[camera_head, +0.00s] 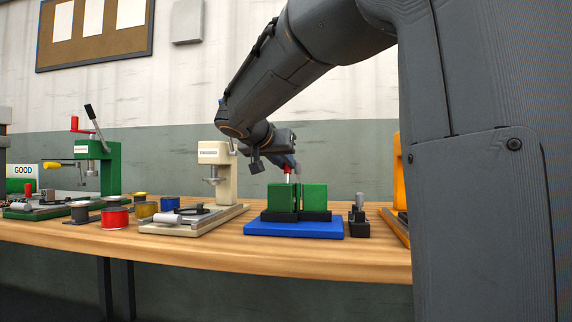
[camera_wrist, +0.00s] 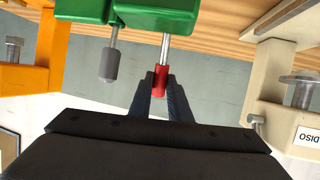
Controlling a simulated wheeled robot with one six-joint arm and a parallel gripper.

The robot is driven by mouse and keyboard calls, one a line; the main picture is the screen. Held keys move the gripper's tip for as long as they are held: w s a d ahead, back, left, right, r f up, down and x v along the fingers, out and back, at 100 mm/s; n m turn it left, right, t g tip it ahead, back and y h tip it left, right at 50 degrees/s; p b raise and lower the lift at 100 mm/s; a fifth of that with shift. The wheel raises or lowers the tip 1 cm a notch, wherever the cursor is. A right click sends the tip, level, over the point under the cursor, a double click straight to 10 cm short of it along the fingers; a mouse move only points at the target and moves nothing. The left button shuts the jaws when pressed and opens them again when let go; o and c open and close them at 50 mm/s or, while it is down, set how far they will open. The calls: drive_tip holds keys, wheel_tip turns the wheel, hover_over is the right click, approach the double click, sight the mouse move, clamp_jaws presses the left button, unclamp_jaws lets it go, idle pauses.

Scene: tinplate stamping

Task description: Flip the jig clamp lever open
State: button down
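The jig is a pair of green blocks (camera_head: 312,197) on a blue base (camera_head: 290,229), standing on the workbench. Its clamp lever has a red grip (camera_wrist: 160,78) on a thin metal rod that runs to the green body (camera_wrist: 178,14) in the wrist view. My gripper (camera_wrist: 161,86) has its two dark fingers on either side of the red grip, with no clear gap showing, so it looks shut on it. In the head view the red grip (camera_head: 287,170) shows only in part beside my gripper (camera_head: 291,164).
A cream press (camera_head: 214,154) stands left of the jig, and an orange machine (camera_head: 398,170) stands right, partly hidden by my arm. A small black fixture (camera_head: 357,222) is close to the jig's right. Red (camera_head: 114,218) and yellow spools, and a green press (camera_head: 97,165), lie further left.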

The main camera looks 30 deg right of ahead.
drive_tip(key=c, duration=1.6)
unclamp_jaws()
drive_tip(key=shift+c, duration=0.2)
drive_tip(key=shift+a, duration=0.1)
drive_tip(key=shift+p+v, duration=0.6)
drive_tip(key=shift+v, duration=3.3)
